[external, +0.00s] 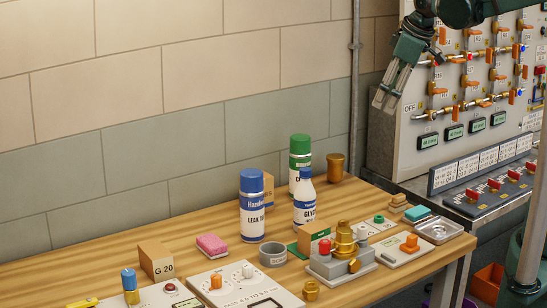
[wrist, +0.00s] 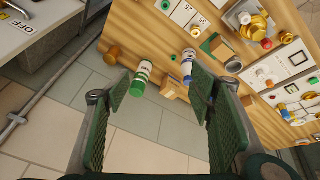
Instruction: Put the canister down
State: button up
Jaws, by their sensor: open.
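My gripper (external: 385,100) is high at the upper right, in front of the valve panel and well above the table. It is open, and nothing is between its fingers in the wrist view (wrist: 163,95). A white canister with a green cap (external: 300,160) stands upright at the back of the wooden table; it also shows in the wrist view (wrist: 142,77). A white canister with a blue cap (external: 252,205) stands upright to its left. A white bottle (external: 306,200) marked GLYC stands beside them. I cannot tell which one is the task's canister.
The wooden table (external: 190,228) also holds a brass cup (external: 335,167), a pink sponge (external: 211,245), a grey ring (external: 272,255), a G 20 block (external: 156,260) and a brass valve unit (external: 343,250). The valve panel (external: 415,150) stands at the right. Bare wood lies at the back left.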

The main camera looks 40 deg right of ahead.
jog(key=s+d+f+m+t, duration=0.2)
jog(key=s+d+m, duration=0.4)
jog(key=s+d, duration=0.4)
jog(key=shift+s+f+m+t+h, duration=0.15)
jog(key=shift+s+m+t+h, duration=0.2)
jog(key=shift+s, duration=1.45)
jog(key=shift+f, duration=0.1)
notch_tip(320, 180, down, 26)
jog(key=b, duration=2.6)
jog(key=shift+o, duration=0.9)
